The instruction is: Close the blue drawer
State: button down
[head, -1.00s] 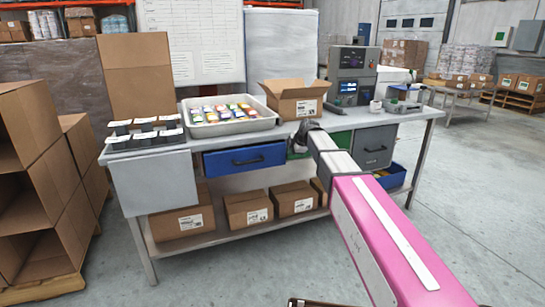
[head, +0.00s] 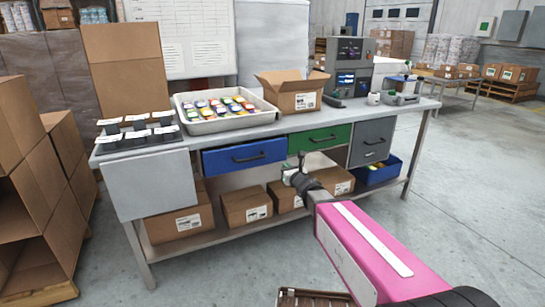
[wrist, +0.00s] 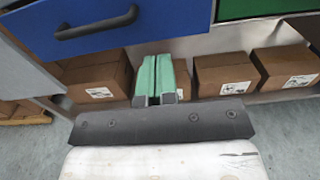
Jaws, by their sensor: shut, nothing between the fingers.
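The blue drawer (head: 245,157) is at the front of the workbench, under the tabletop, left of the green drawer. It has a dark bar handle (wrist: 97,22), seen in the wrist view at upper left. How far the drawer stands out from the bench is hard to tell. My gripper (head: 296,165) is in front of the bench, low and to the right of the blue drawer. In the wrist view its green fingers (wrist: 160,75) are together and empty, below the blue front and apart from it.
A green drawer (head: 320,138) and a grey drawer (head: 372,141) are to the right. A blue bin (head: 380,172) and several cartons (head: 246,206) sit on the lower shelf. Stacked cardboard boxes (head: 25,165) stand at left. The floor at right is clear.

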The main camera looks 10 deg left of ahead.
aim_at(271, 151)
jog(key=x, duration=1.4)
jog(key=shift+a+r, duration=0.1)
jog(key=x, duration=0.4)
jog(key=shift+w+a, duration=0.25)
jog(key=shift+w, duration=0.15)
jog(key=shift+w+a, duration=0.1)
